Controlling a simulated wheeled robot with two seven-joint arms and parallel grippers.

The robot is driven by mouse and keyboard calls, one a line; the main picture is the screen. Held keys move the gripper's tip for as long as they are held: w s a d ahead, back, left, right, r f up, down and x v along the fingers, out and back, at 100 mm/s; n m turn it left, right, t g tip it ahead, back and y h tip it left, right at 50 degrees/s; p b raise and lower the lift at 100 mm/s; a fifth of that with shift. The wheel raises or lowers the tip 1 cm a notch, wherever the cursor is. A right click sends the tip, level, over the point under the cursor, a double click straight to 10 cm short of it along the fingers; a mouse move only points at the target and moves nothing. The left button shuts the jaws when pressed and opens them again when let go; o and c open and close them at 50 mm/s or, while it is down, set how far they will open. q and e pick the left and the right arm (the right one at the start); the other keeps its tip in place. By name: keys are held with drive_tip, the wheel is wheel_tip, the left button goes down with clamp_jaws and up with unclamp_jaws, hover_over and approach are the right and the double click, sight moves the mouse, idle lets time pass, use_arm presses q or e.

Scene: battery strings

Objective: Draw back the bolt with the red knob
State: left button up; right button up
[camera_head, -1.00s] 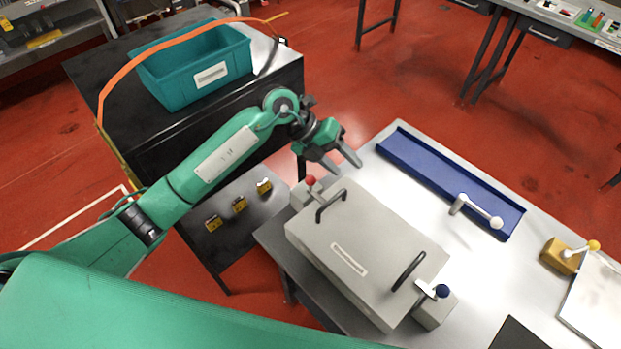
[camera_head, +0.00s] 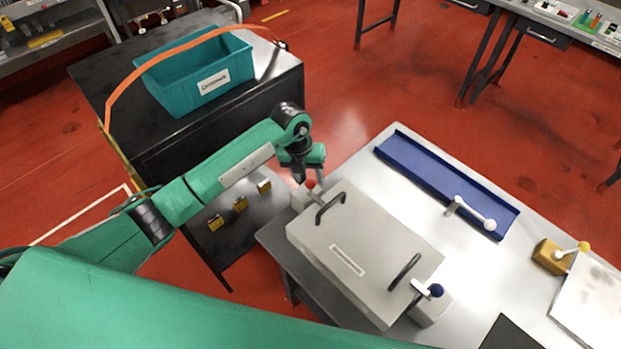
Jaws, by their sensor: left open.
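The red knob (camera_head: 310,184) tops a bolt on a small grey block (camera_head: 299,199) at the far left corner of the grey lidded box (camera_head: 350,240). My left gripper (camera_head: 309,180) points down right at the red knob, its fingers apart. I cannot tell whether the fingers straddle the knob or only hang behind it. My right gripper does not show.
The box has two dark handles (camera_head: 331,207). A teal bin (camera_head: 180,75) stands behind, left.

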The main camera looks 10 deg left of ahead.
sight(309, 180)
use_arm(q)
drive_tip(key=shift+d+f+p, duration=0.15)
drive_tip(key=shift+f, duration=0.45)
drive_tip(key=shift+d+f+p, duration=0.15)
drive_tip(key=shift+f, duration=1.1)
